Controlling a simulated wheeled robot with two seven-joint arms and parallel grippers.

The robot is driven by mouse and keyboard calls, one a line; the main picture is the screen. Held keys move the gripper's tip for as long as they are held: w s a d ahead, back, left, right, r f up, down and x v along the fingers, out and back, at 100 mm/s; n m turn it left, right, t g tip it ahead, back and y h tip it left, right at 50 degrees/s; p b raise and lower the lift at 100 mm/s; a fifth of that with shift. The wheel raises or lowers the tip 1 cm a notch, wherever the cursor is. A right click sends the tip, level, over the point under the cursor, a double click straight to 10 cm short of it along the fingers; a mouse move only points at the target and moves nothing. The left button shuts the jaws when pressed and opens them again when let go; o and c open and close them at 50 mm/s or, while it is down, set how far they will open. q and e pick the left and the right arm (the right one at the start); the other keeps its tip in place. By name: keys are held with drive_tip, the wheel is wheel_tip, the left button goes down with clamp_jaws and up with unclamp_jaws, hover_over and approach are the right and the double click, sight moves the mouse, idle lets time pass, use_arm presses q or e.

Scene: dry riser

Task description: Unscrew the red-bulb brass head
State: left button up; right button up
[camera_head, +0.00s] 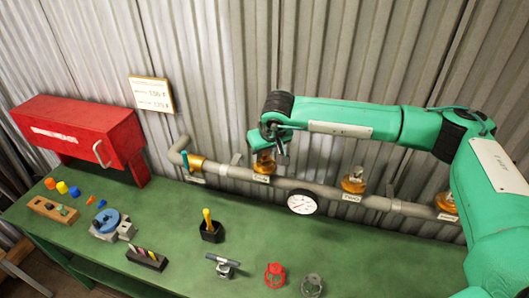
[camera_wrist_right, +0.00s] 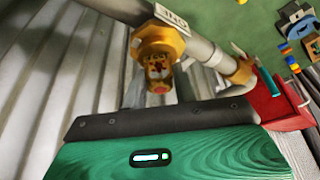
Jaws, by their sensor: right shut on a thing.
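The red-bulb brass head (camera_wrist_right: 158,70) shows in the right wrist view, on the grey pipe, with its red tip toward my gripper. In the head view the same brass head (camera_head: 263,165) is on the pipe's left part, above a small label, and its bulb is covered by my gripper. My right gripper (camera_head: 277,143) comes down over this head from above and is shut on it; the fingertips are mostly hidden. Two more brass heads stand on the pipe farther right, one over the TWO label (camera_head: 353,180) and one at the right (camera_head: 446,203). My left gripper is not in view.
The grey pipe (camera_head: 330,192) with a round gauge (camera_head: 302,202) runs along the corrugated wall. On the green bench (camera_head: 180,265) are a red box (camera_head: 85,130), a blue-topped vise (camera_head: 110,222), a black holder (camera_head: 211,231), two handwheels and small coloured caps. The bench's front middle has free room.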

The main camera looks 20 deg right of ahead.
drive_tip(key=n+y+b, duration=0.1)
drive_tip(key=n, duration=0.2)
drive_tip(key=shift+f, duration=0.1)
drive_tip(key=shift+n+g+y+b, duration=0.4)
drive_tip(key=shift+n+y+b, duration=0.1)
drive_tip(key=shift+n, duration=0.6)
drive_tip(key=o, duration=1.1)
drive_tip(key=shift+c, duration=0.2)
